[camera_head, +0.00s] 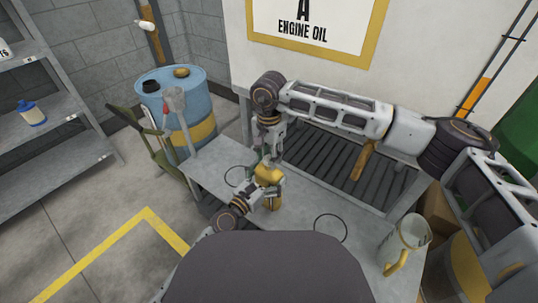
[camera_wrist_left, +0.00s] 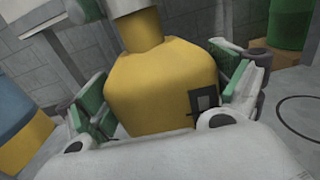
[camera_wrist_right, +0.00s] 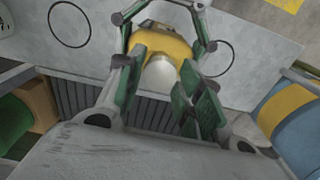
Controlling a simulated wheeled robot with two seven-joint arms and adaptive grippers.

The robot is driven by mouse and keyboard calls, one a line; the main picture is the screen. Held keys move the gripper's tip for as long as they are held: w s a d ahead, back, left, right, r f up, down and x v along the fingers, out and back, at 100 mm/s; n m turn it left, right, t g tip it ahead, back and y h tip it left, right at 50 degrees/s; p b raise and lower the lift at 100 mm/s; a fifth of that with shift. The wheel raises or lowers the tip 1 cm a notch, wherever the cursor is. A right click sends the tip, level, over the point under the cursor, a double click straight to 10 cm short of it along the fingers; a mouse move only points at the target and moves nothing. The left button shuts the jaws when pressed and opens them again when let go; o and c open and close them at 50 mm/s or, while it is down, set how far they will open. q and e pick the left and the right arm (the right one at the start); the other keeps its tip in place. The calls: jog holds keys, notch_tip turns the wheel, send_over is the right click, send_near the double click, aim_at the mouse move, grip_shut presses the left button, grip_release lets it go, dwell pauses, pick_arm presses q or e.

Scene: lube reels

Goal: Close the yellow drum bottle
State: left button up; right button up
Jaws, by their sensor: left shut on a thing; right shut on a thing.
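The yellow drum bottle (camera_head: 268,173) stands over the grey bench, largely hidden by my grippers in the head view. My left gripper (camera_head: 268,194) is shut around the bottle's body, with its green pads on either side of the yellow body (camera_wrist_left: 165,85) in the left wrist view. A pale cap (camera_wrist_right: 159,76) sits at the bottle's neck, between the green pads of my right gripper (camera_wrist_right: 163,92). The right gripper reaches in from above and is shut on the cap. Whether the cap is fully seated cannot be told.
The grey bench (camera_head: 215,160) has two dark rings, one (camera_head: 331,228) on bare surface at the right. A clear jug (camera_head: 403,240) with a yellow handle stands at the bench's right end. A blue drum (camera_head: 180,100) and a shelf (camera_head: 50,130) stand at the left.

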jog(key=shift+f, duration=0.35)
